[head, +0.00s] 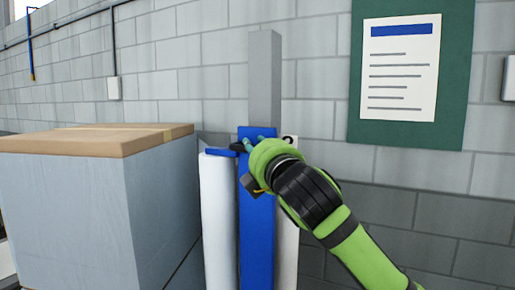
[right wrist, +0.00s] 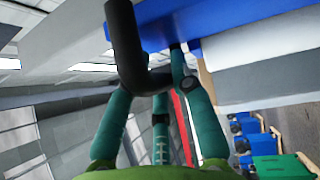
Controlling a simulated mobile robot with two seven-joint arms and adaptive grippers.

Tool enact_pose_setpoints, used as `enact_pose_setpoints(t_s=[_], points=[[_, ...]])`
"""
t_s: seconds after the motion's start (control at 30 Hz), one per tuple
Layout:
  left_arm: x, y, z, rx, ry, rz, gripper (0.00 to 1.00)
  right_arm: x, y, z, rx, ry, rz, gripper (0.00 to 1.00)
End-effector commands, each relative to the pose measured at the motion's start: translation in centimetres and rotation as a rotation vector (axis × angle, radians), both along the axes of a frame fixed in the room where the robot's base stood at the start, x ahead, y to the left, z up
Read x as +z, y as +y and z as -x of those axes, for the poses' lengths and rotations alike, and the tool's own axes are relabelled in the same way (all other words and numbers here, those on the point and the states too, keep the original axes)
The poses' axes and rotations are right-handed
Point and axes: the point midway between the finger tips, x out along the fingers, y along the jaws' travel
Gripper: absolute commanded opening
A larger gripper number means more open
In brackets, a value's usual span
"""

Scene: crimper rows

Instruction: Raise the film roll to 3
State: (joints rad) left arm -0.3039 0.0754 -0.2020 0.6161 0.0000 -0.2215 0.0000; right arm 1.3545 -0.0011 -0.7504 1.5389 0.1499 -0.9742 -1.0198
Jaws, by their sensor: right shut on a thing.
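A tall white film roll (head: 218,215) stands upright beside a blue upright carriage (head: 257,225), with a blue arm (head: 220,152) over its top. The carriage stands in front of a grey mast (head: 264,80). My right gripper (head: 255,142) is at the top of the carriage. In the right wrist view, its teal fingers (right wrist: 150,85) are shut around a black bent handle (right wrist: 125,40) next to the blue part (right wrist: 170,28). The pale roll (right wrist: 265,55) also shows there. A white strip (head: 288,230) right of the carriage has a mark at its top, mostly hidden. My left gripper is out of view.
A large wrapped load (head: 70,205) with a cardboard top (head: 95,138) stands close on the left. A block wall is behind, with a green notice board (head: 455,100). Several blue items (right wrist: 245,130) sit low at the right of the right wrist view.

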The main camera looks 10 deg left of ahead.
Motion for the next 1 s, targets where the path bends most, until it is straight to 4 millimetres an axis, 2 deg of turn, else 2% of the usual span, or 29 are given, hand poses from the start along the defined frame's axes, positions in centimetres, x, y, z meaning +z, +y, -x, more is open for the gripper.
enact_pose_setpoints(t_s=[0.03,0.07,0.1,0.33,0.43,0.57,0.67,1.0], points=[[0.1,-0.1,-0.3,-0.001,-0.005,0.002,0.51,0.9,-0.2,0.1,-0.003,-0.019,-0.002,0.31],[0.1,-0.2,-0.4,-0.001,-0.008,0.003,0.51,0.9,-0.2,0.1,-0.001,-0.02,-0.003,0.43],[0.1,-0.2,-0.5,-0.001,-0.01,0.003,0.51,0.9,-0.2,0.1,-0.001,-0.02,-0.004,0.49],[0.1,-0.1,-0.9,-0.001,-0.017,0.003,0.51,0.6,-0.1,0.1,0.0,-0.014,-0.004,0.49],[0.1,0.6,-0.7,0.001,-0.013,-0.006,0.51,0.5,-0.1,0.2,0.001,-0.013,-0.003,0.49],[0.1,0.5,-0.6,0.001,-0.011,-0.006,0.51,0.4,-0.4,0.9,0.002,-0.013,-0.003,0.49],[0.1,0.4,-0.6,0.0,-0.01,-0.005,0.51,0.2,-1.0,2.0,0.002,-0.014,-0.003,0.49],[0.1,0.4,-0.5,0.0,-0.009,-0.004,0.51,-0.6,-4.0,7.5,0.001,-0.015,-0.003,0.49]])
